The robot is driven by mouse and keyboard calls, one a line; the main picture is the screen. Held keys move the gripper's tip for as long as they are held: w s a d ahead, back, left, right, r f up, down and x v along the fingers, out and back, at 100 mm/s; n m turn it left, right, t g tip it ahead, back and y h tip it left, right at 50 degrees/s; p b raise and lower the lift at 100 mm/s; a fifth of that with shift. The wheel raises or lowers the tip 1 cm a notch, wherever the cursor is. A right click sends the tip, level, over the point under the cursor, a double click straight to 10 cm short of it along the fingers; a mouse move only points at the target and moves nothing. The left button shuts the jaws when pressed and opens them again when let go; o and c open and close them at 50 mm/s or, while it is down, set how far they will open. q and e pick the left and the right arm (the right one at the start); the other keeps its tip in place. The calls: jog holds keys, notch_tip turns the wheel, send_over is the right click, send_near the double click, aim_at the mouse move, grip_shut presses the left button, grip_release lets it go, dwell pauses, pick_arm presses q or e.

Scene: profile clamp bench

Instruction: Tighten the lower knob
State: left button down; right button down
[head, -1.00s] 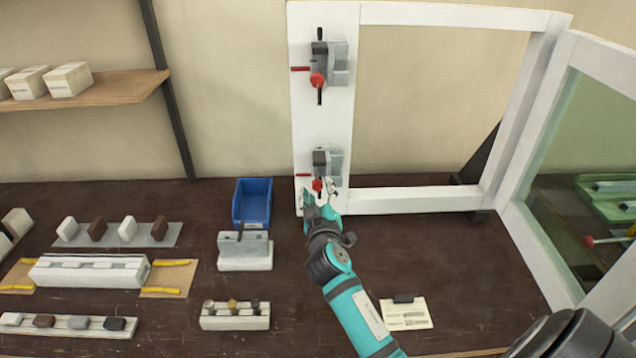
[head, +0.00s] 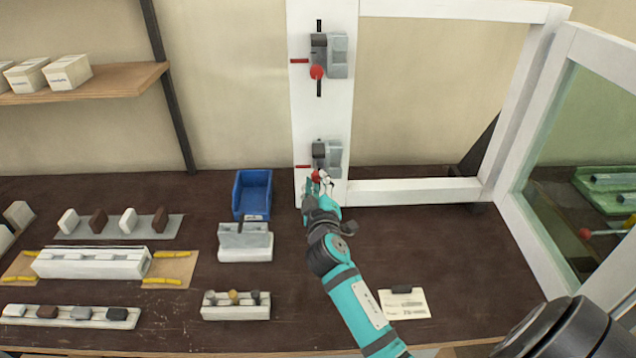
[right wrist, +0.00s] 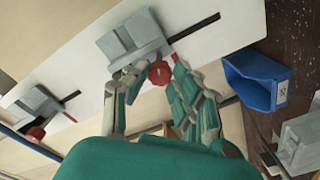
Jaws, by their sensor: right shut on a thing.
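The lower clamp (head: 327,155) is a grey block on the white upright board of the frame. Its red knob (head: 316,176) is at my right gripper (head: 318,186), which reaches up from below and is shut on it. In the right wrist view the red lower knob (right wrist: 160,73) lies between the two fingers of the right gripper (right wrist: 153,85). The fingers hide parts of the knob's sides in the head view. My left gripper is in neither view.
An upper clamp (head: 328,56) with its own red knob (head: 316,72) sits higher on the white board (head: 322,118). A blue bin (head: 253,194) stands left of my right gripper. A glass door panel (head: 570,150) is at the right. The bench right of my forearm is mostly clear.

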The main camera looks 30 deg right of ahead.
jog(key=shift+n, duration=0.4)
jog(key=c, duration=1.1)
grip_release()
jog(key=v, duration=1.2)
jog(key=shift+r, duration=0.15)
